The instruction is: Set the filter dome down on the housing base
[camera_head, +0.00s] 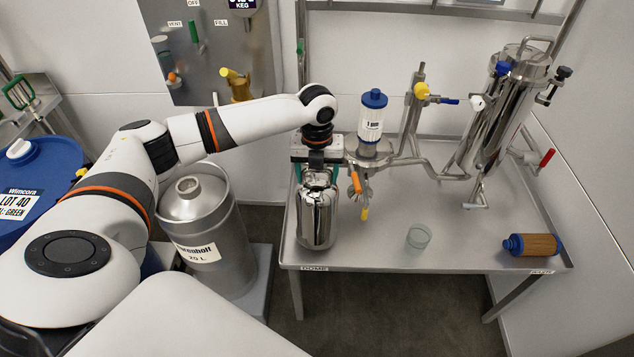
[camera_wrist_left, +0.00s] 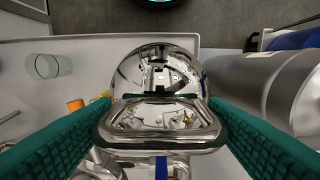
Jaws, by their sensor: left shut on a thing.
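The filter dome (camera_head: 316,220) is a shiny metal cylinder, upright at the left front of the steel table, by the DOME label. My left gripper (camera_head: 317,168) is above it, shut on its top handle. In the left wrist view the dome (camera_wrist_left: 158,68) and its loop handle lie between the green finger pads (camera_wrist_left: 160,105). Whether its bottom touches the table is hard to tell. The housing base (camera_head: 368,157) is behind and right of the dome, partly hidden by my gripper. A white filter cartridge with a blue cap (camera_head: 372,115) stands upright on it. My right gripper is not in view.
An orange-handled clamp or valve (camera_head: 358,185) hangs at the base's front. A glass beaker (camera_head: 419,236) and a brown, blue-ended cartridge (camera_head: 533,245) are on the table (camera_head: 465,225). Pipes and a tall steel vessel (camera_head: 497,115) stand at right, a keg (camera_head: 210,235) at left.

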